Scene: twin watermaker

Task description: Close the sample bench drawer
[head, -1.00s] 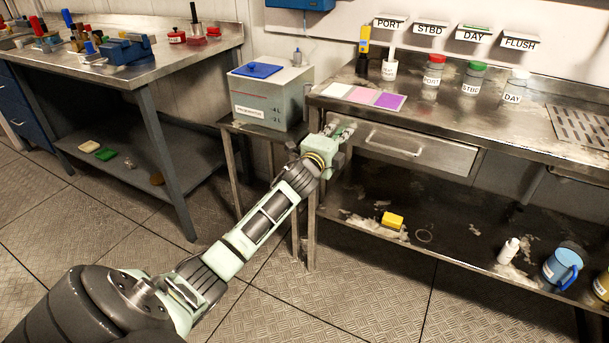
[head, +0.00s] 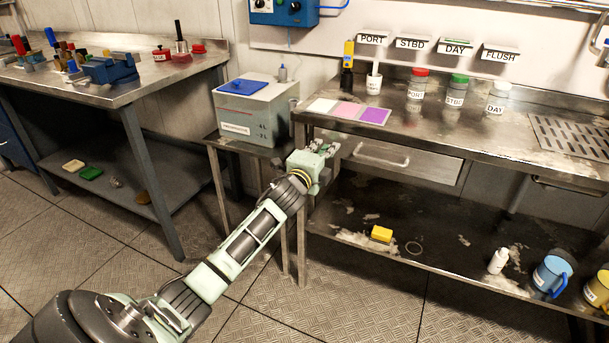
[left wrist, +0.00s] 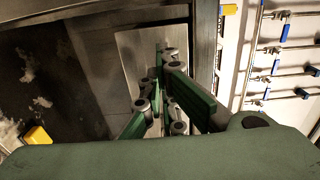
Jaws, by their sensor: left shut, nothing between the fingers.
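The sample bench drawer (head: 420,166) is a grey metal front with a bar handle (head: 382,157), under the top of the steel bench on the right. Its front sits close beneath the bench top's edge, and I cannot tell if it is fully flush. My left gripper (head: 330,148) is shut and empty at the left end of the drawer front. In the left wrist view its green-padded fingers (left wrist: 165,95) lie over a pale metal panel (left wrist: 135,55), which looks like the drawer front. Contact is hard to tell. My right gripper is out of view.
On the bench top (head: 480,150) are coloured pads (head: 348,110) and labelled jars (head: 455,92). A grey box with a blue lid (head: 255,108) stands left of my gripper. The lower shelf holds a yellow block (head: 381,234), a white bottle (head: 498,261) and a blue mug (head: 550,275).

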